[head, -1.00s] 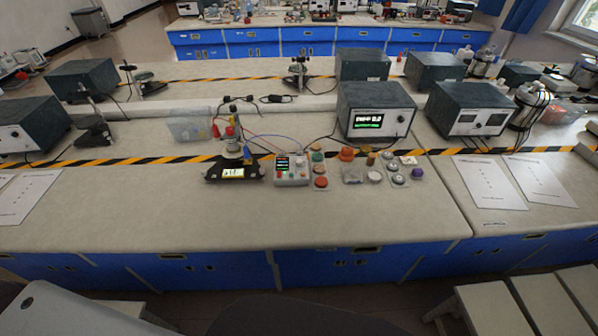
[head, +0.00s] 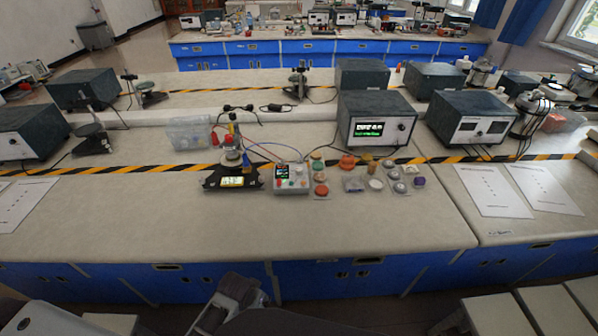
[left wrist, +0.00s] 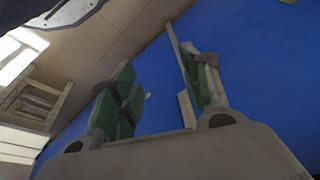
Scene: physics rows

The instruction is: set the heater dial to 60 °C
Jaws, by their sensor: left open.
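No dial marked as the heater's is readable at this size. A small grey control box (head: 291,179) with a lit display and coloured buttons sits mid-bench. Left of it is a black base (head: 212,181) with a lit yellow display and an apparatus on top. Behind, a dark instrument box (head: 376,118) has a green-lit display and a small round knob (head: 402,127). My left gripper (head: 238,290) is low, in front of the bench and below its top, apart from all of these. In the left wrist view its green-padded fingers (left wrist: 160,88) are apart with nothing between them.
Several coloured caps and small parts (head: 348,163) lie right of the control box. Cables run behind it, near a striped tape line (head: 130,169). The front of the bench top (head: 150,225) is clear. Blue drawers (head: 345,278) front the bench; pale stools stand bottom right.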

